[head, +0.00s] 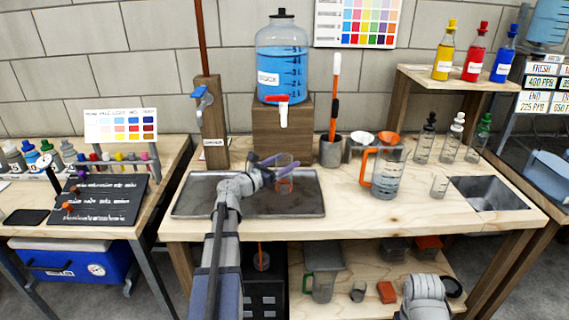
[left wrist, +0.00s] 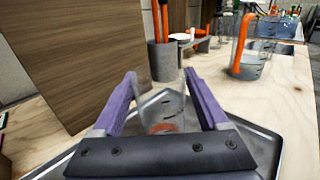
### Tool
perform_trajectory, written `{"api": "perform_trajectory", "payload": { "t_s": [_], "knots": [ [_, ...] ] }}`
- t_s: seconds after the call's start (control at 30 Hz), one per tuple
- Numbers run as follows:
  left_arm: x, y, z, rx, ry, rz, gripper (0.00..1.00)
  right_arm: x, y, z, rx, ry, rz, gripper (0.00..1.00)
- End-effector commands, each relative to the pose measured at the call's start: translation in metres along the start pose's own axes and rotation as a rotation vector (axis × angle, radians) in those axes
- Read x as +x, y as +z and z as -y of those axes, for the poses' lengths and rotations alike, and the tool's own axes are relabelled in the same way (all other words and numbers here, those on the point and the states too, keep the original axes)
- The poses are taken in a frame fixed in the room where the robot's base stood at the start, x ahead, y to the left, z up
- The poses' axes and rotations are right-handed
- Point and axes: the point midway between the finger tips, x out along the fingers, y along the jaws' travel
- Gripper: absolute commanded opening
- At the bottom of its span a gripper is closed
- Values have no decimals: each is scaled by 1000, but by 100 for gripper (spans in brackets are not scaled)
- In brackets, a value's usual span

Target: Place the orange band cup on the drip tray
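The orange band cup (head: 285,183) is a clear cup with an orange band low on its side. It stands upright over the drip tray (head: 193,205), a dark metal tray on the wooden bench. My left gripper (head: 276,165) has purple fingers around the cup, and they look closed on its sides. In the left wrist view the cup (left wrist: 162,112) shows between the two fingers (left wrist: 160,78), with the tray's rim (left wrist: 262,133) beneath. Whether its base touches the tray is hard to tell. My right gripper is out of view; only part of that arm shows at lower right.
A wooden block (head: 283,130) carrying a blue water jug (head: 282,65) with a red-handled tap stands behind the tray. A grey holder (head: 331,152) and a large orange-handled pitcher (head: 387,178) stand to the right. Bare bench lies between tray and pitcher.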

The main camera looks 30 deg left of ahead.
Motion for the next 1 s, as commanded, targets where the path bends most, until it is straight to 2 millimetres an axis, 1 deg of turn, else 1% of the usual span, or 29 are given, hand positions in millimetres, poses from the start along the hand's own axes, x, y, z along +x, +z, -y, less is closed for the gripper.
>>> {"api": "perform_trajectory", "payload": {
  "t_s": [0.03,0.17,0.2,0.4,0.5,0.57,0.67,0.8,1.0],
  "knots": [
    [0,0,0,0,0,0,84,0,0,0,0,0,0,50],
    [0,0,0,0,0,0,98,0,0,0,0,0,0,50],
    [0,0,0,0,0,0,100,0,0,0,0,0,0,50],
    [0,1,0,0,0,0,100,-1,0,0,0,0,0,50],
    [0,6,0,0,0,0,100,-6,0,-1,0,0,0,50],
    [-9,4,1,0,2,0,100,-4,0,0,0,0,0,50],
    [-28,3,2,0,3,0,100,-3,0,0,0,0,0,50],
    [-58,3,1,0,4,0,100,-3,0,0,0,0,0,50],
    [-95,3,1,0,3,0,100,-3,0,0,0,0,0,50]
  ]
}}
